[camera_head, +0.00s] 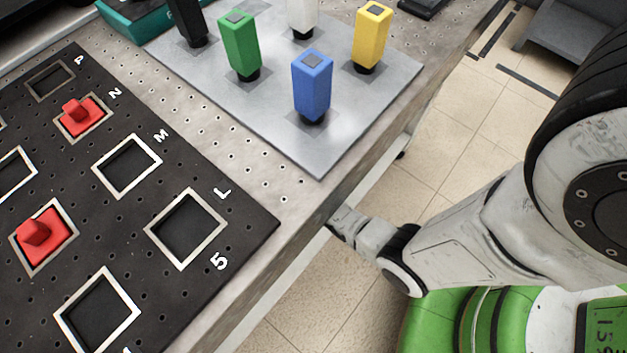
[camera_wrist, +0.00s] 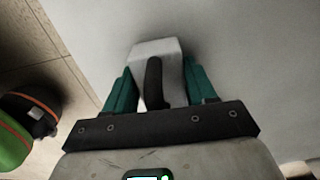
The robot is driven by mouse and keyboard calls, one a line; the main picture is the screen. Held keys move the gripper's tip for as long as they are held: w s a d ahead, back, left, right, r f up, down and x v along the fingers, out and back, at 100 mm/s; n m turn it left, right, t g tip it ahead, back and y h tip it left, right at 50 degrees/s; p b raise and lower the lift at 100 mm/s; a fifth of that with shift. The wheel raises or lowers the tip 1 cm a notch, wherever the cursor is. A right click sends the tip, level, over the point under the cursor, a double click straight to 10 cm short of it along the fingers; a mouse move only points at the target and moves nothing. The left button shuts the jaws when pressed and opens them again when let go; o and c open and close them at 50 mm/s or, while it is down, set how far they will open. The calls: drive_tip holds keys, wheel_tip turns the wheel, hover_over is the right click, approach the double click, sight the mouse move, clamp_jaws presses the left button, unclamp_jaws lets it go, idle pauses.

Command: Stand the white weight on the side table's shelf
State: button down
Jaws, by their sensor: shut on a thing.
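In the wrist view, my gripper (camera_wrist: 160,88) has its two teal fingers closed on a white weight (camera_wrist: 155,47) with a dark handle or strip down its middle. The weight's far end points to the top of the picture, in front of a broad pale grey surface (camera_wrist: 250,60). I cannot tell whether the weight touches that surface, nor whether it is the side table's shelf. In the head view, my arm reaches down beside the table, and its gripper end and the weight are hidden behind the table edge.
The perforated table (camera_head: 290,180) holds a black board (camera_head: 100,215) with square recesses and red knobbed pieces. A grey plate (camera_head: 330,150) carries blue (camera_head: 312,85), green (camera_head: 240,45), yellow (camera_head: 371,35), white (camera_head: 302,15) and black (camera_head: 187,20) blocks. Tiled floor (camera_head: 470,140) shows to the right.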

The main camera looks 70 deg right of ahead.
drive_tip(key=shift+w+f, duration=0.15)
drive_tip(key=shift+f, duration=0.1)
drive_tip(key=shift+f, duration=0.15)
drive_tip(key=shift+c, duration=1.8)
unclamp_jaws()
wheel_tip(320, 180, up, 12)
drive_tip(key=p, duration=0.5)
drive_tip(key=shift+p, duration=0.4)
